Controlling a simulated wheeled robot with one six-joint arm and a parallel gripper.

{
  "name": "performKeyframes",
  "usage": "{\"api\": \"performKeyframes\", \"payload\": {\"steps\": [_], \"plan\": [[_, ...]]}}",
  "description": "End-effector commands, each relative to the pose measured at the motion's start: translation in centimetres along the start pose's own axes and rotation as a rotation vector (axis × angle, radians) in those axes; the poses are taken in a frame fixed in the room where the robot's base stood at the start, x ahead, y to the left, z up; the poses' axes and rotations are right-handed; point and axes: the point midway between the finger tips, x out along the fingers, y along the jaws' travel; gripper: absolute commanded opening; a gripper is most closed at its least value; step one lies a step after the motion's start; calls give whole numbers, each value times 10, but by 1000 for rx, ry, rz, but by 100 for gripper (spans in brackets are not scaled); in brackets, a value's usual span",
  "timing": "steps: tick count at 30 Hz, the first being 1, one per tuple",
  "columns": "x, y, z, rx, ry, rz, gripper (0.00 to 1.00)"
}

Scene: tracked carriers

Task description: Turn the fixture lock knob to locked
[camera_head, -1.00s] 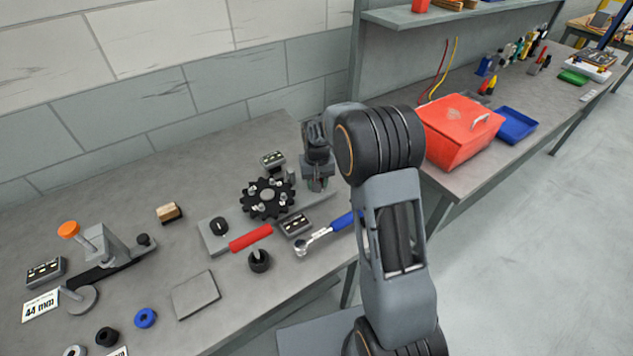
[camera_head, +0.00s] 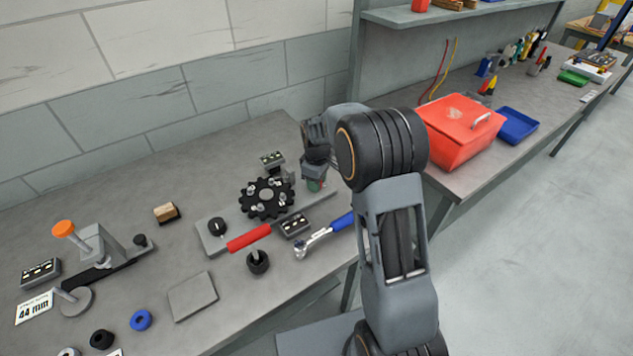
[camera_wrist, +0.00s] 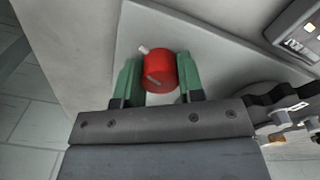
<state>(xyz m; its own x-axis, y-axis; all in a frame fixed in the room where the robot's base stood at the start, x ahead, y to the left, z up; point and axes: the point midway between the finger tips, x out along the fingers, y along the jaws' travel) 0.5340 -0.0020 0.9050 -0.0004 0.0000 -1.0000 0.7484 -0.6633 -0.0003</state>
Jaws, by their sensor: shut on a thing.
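The red lock knob (camera_wrist: 159,72) shows in the wrist view, on the pale plate of the fixture (camera_wrist: 205,60). A small light pointer sticks out at its upper left, and its face has a pale slanted mark. My gripper (camera_wrist: 158,75) has its green fingers on either side of the knob and is shut on it. In the head view my gripper (camera_head: 315,186) is low at the right end of the grey fixture plate (camera_head: 312,204); the knob is hidden there.
A red-handled tool (camera_head: 249,238) and a blue-handled ratchet (camera_head: 318,236) lie close by. Small dark blocks (camera_head: 272,159) (camera_head: 294,225) flank the sprocket. A red toolbox (camera_head: 455,135) stands to the right. The bench behind the fixture is clear.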

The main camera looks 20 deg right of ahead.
Motion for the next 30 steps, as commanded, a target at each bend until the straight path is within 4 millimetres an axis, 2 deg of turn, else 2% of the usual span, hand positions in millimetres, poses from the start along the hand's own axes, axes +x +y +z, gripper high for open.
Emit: {"api": "performKeyframes", "payload": {"steps": [6, 15, 30], "plan": [[0, 0, 0, -184, 1, 0, 12], [0, 0, 0, -366, 1, 1, 12], [-1, 0, -1, -466, 2, 1, 12]]}}
